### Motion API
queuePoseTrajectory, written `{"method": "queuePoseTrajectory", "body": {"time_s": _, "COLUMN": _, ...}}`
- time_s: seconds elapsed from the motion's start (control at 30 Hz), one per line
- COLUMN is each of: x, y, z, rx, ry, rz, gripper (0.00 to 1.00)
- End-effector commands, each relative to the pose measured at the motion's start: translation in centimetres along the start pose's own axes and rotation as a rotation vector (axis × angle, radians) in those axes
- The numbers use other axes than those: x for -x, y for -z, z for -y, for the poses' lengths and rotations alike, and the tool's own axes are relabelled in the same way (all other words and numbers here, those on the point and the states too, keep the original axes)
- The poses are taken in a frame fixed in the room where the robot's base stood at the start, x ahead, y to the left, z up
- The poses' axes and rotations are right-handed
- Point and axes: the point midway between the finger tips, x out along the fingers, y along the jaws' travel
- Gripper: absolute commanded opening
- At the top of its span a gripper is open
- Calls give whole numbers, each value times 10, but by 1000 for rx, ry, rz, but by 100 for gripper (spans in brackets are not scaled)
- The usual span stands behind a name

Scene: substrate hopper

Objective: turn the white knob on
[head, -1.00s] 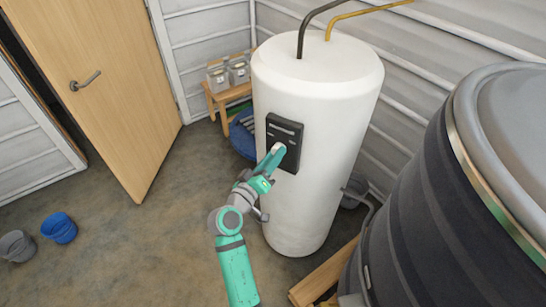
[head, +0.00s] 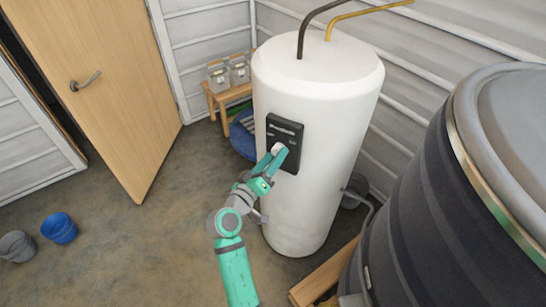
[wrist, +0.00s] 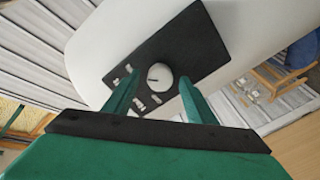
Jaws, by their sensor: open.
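The white knob (wrist: 160,76) sits on a black control panel (wrist: 205,48) on the side of a white tank (head: 318,90). In the wrist view my gripper (wrist: 155,92) is open, with one green finger on each side of the knob. The fingers look close around it, but I cannot tell whether they touch it. In the head view my gripper (head: 274,158) is at the lower part of the panel (head: 285,132), and the knob shows only as a small pale patch by the fingertips.
A large dark barrel (head: 420,215) stands close on the right. A wooden bench (head: 228,95) with grey containers is behind the tank. A wooden door (head: 105,85) and blue bucket (head: 59,228) are on the left. Open floor lies left of my arm.

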Motion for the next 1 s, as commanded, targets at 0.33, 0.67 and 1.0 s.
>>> {"method": "queuePoseTrajectory", "body": {"time_s": 0.33, "x": 60, "y": 0, "z": 1, "rx": 0, "ry": 3, "rz": -3, "gripper": 51}}
{"method": "queuePoseTrajectory", "body": {"time_s": 0.67, "x": 100, "y": 1, "z": 1, "rx": -1, "ry": 2, "rz": -3, "gripper": 51}}
{"method": "queuePoseTrajectory", "body": {"time_s": 1.0, "x": 104, "y": 1, "z": 0, "rx": -1, "ry": 1, "rz": -2, "gripper": 51}}
